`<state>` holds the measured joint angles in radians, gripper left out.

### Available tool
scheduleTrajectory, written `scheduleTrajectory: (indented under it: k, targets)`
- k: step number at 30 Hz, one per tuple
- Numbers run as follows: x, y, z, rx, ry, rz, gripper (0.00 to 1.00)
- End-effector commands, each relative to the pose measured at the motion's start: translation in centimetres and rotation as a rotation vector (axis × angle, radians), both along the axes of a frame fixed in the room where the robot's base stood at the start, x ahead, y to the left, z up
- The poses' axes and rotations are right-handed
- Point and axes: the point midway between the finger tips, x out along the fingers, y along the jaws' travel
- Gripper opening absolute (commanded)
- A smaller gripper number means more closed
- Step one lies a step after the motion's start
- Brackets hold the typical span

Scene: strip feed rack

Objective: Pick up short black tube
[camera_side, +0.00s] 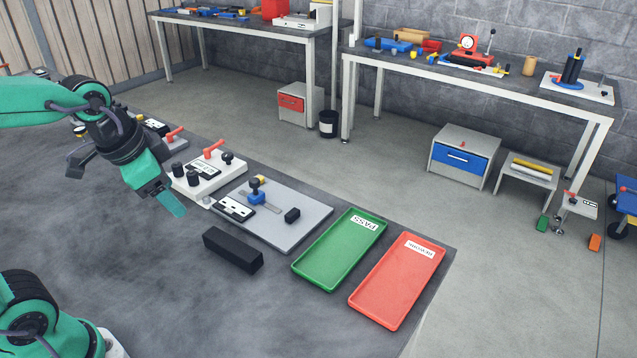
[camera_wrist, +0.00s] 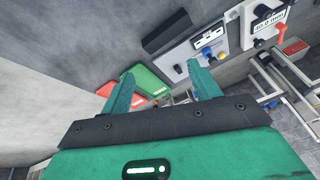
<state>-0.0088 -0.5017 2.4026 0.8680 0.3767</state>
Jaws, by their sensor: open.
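My gripper (camera_side: 170,202) hangs above the dark table in the side view, left of the long black block. In the wrist view its two green fingers stand apart with nothing between them (camera_wrist: 161,88). Several short black upright pieces, tube- or knob-like, stand on a white fixture: one at its front edge (camera_side: 192,178), one behind it (camera_side: 178,170) and one to the right (camera_side: 227,158). I cannot tell which is a tube. A small black block (camera_side: 292,215) lies on the grey plate.
The long black block (camera_side: 233,250) lies on the table before the grey plate (camera_side: 270,235), which carries a blue clamp (camera_side: 257,197). A green PASS tray (camera_side: 325,262) and a red tray (camera_side: 393,290) lie to the right. The table's front area is clear.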

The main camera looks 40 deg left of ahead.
Motion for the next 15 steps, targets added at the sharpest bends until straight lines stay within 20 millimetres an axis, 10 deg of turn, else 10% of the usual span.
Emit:
scheduleTrajectory:
  k: [15]
  targets:
    - [6.6, 0.5, -6.0, 0.160, 0.193, -0.565, 0.62]
